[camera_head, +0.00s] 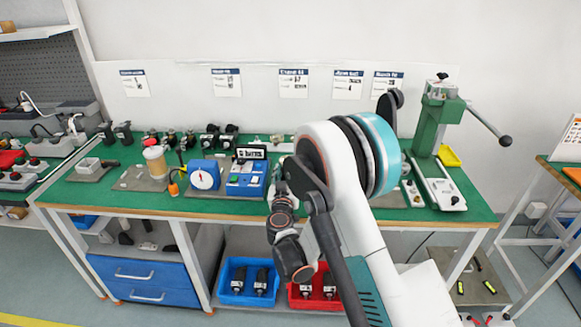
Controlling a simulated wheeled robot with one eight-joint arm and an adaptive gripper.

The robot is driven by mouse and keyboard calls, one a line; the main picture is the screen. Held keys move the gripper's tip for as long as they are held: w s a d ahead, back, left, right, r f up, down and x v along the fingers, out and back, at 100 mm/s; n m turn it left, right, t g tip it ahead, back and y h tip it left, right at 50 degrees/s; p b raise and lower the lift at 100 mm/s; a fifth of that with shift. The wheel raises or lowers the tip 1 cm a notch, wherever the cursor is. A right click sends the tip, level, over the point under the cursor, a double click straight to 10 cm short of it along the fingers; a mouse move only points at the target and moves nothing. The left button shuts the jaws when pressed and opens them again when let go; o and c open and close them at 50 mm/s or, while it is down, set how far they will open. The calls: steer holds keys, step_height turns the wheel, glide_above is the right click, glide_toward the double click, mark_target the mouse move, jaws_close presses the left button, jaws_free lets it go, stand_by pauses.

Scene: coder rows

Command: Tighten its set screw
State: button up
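The set screw cannot be made out at this size, and I cannot tell which part carries it. Several small dark coder-like units (210,138) stand in a row along the back of the green workbench (120,203). A blue box with a white dial (204,175) and a blue control box with a small display (246,175) stand in the middle. My arm reaches over the bench's front edge, right of the control box. Its large joint hides part of the bench. My gripper cannot be made out clearly among the dark end links.
A green press with a lever (436,120) stands at the bench's right. A tan cylindrical container (155,161) stands on a grey plate at left. A blue bin (248,281) and a red bin (316,290) holding dark units sit below. Another bench stands at far right.

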steer(key=shift+w, duration=0.15)
jaws_close()
steer(key=shift+m, duration=0.3)
